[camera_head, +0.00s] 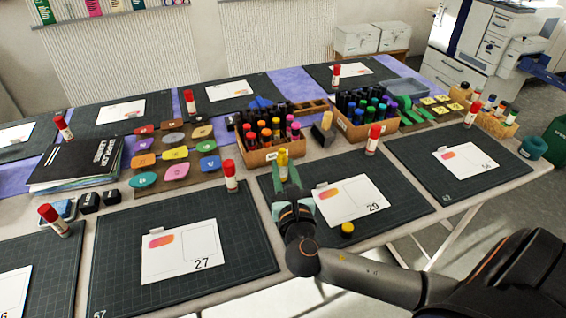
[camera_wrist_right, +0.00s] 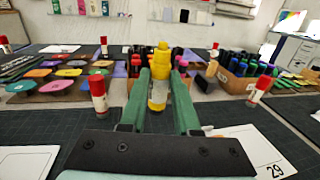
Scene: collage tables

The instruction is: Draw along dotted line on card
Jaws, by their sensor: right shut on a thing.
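My right gripper (camera_head: 287,188) is shut on a yellow marker (camera_head: 283,163), which stands upright between its green fingers. In the right wrist view the yellow marker (camera_wrist_right: 160,78) shows between the two fingers (camera_wrist_right: 160,100). The white card numbered 29 (camera_head: 349,198) lies flat on a dark mat (camera_head: 405,195), just right of the gripper; it has a coloured patch and a faint outlined square. Its near corner also shows in the wrist view (camera_wrist_right: 245,140). No dotted line can be made out. My left gripper is not in view.
A small round yellow piece (camera_head: 347,230) lies on the mat near the card. A red-capped glue stick (camera_head: 230,178) stands to the left, another (camera_head: 373,140) behind the card. Wooden boxes of markers (camera_head: 258,158) stand behind. Cards 27 (camera_head: 180,265) and 56 (camera_head: 465,162) flank card 29.

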